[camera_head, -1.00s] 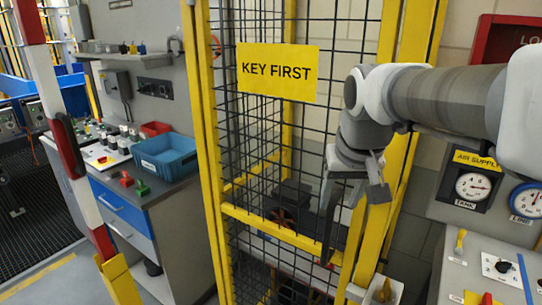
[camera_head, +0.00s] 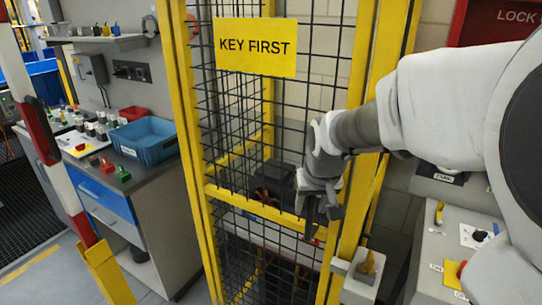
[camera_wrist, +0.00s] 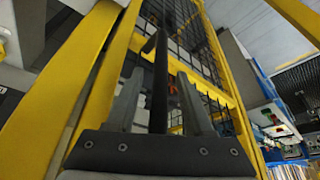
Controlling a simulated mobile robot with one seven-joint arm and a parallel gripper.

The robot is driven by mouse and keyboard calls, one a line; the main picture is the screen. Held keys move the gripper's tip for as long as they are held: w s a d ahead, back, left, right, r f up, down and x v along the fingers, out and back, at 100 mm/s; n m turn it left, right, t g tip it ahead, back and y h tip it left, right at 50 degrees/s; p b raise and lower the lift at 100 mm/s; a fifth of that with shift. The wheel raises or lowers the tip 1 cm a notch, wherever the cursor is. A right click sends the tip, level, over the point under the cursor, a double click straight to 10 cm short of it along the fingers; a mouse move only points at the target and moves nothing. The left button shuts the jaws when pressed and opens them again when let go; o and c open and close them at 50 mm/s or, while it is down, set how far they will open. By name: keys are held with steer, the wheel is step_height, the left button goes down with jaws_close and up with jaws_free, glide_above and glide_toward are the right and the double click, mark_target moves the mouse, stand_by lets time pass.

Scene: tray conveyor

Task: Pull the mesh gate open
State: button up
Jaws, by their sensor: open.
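The mesh gate (camera_head: 254,200) has a yellow frame and black wire mesh, with a yellow "KEY FIRST" sign (camera_head: 255,47). It appears closed against the yellow post on its right. My gripper (camera_head: 318,222) is in front of the gate's right side, near the middle rail. In the wrist view my gripper (camera_wrist: 158,95) is open, and a dark upright bar, apparently the gate handle (camera_wrist: 159,80), stands between the two fingers. The fingers seem apart from the bar on both sides. In the head view my gripper mostly hides the handle.
A pale box with a yellow key-like knob (camera_head: 367,266) sits right of the gate, low down. A workbench with a blue bin (camera_head: 150,140) stands to the left. A red-and-white barrier pole (camera_head: 50,150) is at the far left.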

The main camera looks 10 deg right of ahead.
jaws_close()
stand_by(1.3)
